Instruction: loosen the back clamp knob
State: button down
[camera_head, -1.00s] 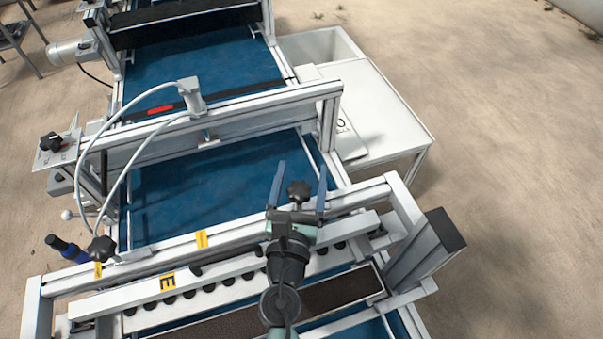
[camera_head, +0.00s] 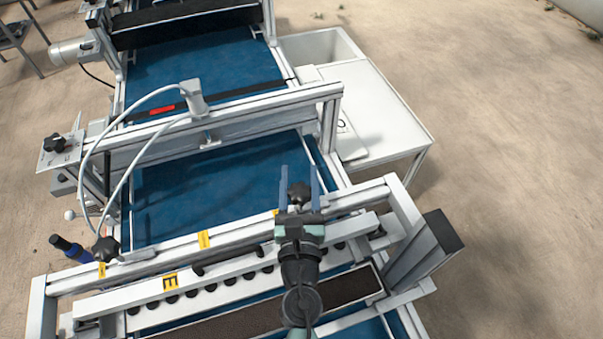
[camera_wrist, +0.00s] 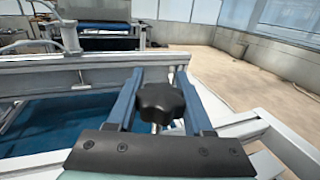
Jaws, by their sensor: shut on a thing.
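A black star-shaped clamp knob (camera_head: 299,193) stands on the right part of the near frame's rear rail. It also shows large in the middle of the wrist view (camera_wrist: 160,101), upright on a metal stem. My gripper (camera_head: 299,172) reaches over the rail from the near side. Its two blue fingers lie on the left and right of the knob and are shut on it. The wrist view shows the fingers (camera_wrist: 159,70) reaching past the knob. A second black knob (camera_head: 105,249) stands at the left end of the same rail.
The near frame carries a seeding bar (camera_head: 220,287) with a row of black round parts. Behind the knob lies the blue belt (camera_head: 210,190), then a crossbeam (camera_head: 240,118) with hoses. A white cabinet (camera_head: 385,120) stands at the back right.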

jog(key=shift+a+n+y, duration=0.15)
jog(key=shift+n+y, duration=0.45)
jog(key=shift+y, duration=0.3)
jog(key=shift+c, duration=1.5)
grip_release()
jog(key=s+d+b, duration=0.1)
jog(key=s+b, duration=0.4)
jog(key=s, duration=0.8)
jog(key=shift+d, duration=0.15)
